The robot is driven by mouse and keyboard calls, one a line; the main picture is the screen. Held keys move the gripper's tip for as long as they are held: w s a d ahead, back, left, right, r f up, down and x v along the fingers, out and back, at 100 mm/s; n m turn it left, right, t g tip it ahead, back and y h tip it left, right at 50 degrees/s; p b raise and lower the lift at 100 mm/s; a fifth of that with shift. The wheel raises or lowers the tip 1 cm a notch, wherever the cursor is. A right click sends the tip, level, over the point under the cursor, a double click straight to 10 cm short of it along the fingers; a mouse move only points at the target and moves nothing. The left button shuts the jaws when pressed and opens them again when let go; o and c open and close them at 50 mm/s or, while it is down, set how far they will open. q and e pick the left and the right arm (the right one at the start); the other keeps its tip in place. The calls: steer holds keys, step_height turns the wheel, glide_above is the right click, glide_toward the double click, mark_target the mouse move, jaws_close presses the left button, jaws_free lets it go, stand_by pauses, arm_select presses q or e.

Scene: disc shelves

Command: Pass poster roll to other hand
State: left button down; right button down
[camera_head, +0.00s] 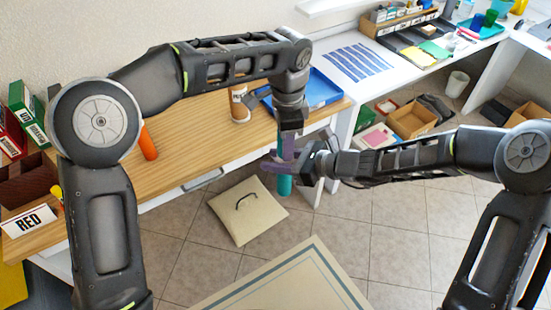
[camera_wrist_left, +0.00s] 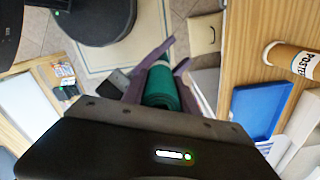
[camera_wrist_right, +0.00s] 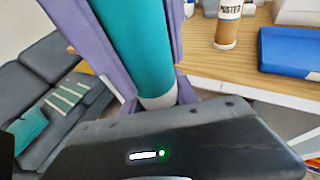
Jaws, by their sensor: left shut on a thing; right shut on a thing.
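The poster roll (camera_head: 284,186) is teal with a pale end band and hangs upright in the air just off the desk's front edge. My left gripper (camera_head: 287,150) comes from above and is shut on its upper part. In the left wrist view the roll (camera_wrist_left: 162,88) lies between the purple fingers. My right gripper (camera_head: 272,164) comes from the right and is shut on the roll below the left one. In the right wrist view the roll (camera_wrist_right: 130,45) runs between both purple fingers. In the head view the fingers hide much of the roll's middle.
A brown and white holder labelled POSTER (camera_head: 239,108) stands on the wooden desk (camera_head: 190,120), beside a blue tray (camera_head: 318,90). A beige square with a dark handle (camera_head: 245,212) lies on the tiled floor below. Boxes stand on the far left. The desk's middle is clear.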

arm_select(q)
steer(key=c, duration=0.9)
jaws_free()
steer(key=shift+a, duration=0.1)
steer(key=s+a+f+n+h, duration=0.1)
steer(key=s+a+f+n, duration=0.2)
steer(key=f, duration=0.4)
steer(key=s+a+f+n+h, duration=0.1)
steer(key=a+f+n, duration=0.2)
steer(key=f+n, duration=0.25)
steer(key=s+a+f+n+h, duration=0.1)
steer(key=s+a+f+n, duration=0.2)
steer(key=f, duration=0.4)
steer(key=s+d+f+n, duration=0.1)
steer(key=s+f, duration=0.3)
steer(key=s, duration=0.2)
steer(key=s+d+f+n, duration=0.1)
steer(key=s+f+n, duration=0.1)
steer(key=s+f, duration=0.3)
steer(key=s+d+f+n+h, duration=0.1)
steer(key=s+d+f+n, duration=0.1)
steer(key=s+f, duration=0.3)
steer(key=shift+s+f, duration=0.25)
steer(key=shift+s, duration=0.8)
steer(key=shift+d, duration=0.1)
